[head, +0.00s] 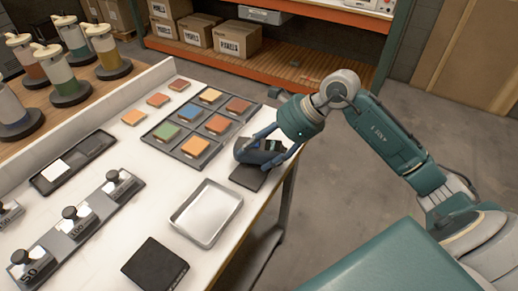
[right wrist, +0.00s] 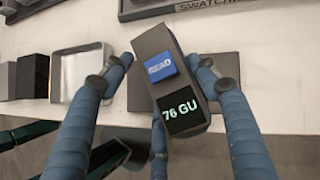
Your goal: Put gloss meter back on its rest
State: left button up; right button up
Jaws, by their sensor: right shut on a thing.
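The gloss meter (head: 246,154) is a dark grey block near the table's right edge. In the right wrist view the gloss meter (right wrist: 152,43) shows a blue label and a screen reading "76 GU". My right gripper (head: 262,152) is shut on it, with blue fingers on both sides of the body. The rest, a flat dark pad (head: 247,179), lies below the meter. In the right wrist view the rest (right wrist: 226,66) shows on both sides of the meter, which sits turned relative to it. I cannot tell whether they touch. My left gripper is not in view.
A swatch tray (head: 168,153) with several coloured tiles lies just left of the meter. An empty metal tray (head: 207,213) and a black block (head: 155,267) stand nearer. Weights on a rack (head: 77,228) are at left. The table edge is close on the right.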

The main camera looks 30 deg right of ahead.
jog(key=o, duration=1.5)
jog(key=shift+o, duration=0.2)
jog(key=shift+r, duration=0.15)
jog(key=shift+s+d+r, duration=0.15)
jog(key=shift+d, duration=0.1)
jog(key=b+v, duration=0.2)
jog(key=v, duration=0.9)
jog(key=shift+b, duration=0.4)
jog(key=shift+s+r, duration=0.1)
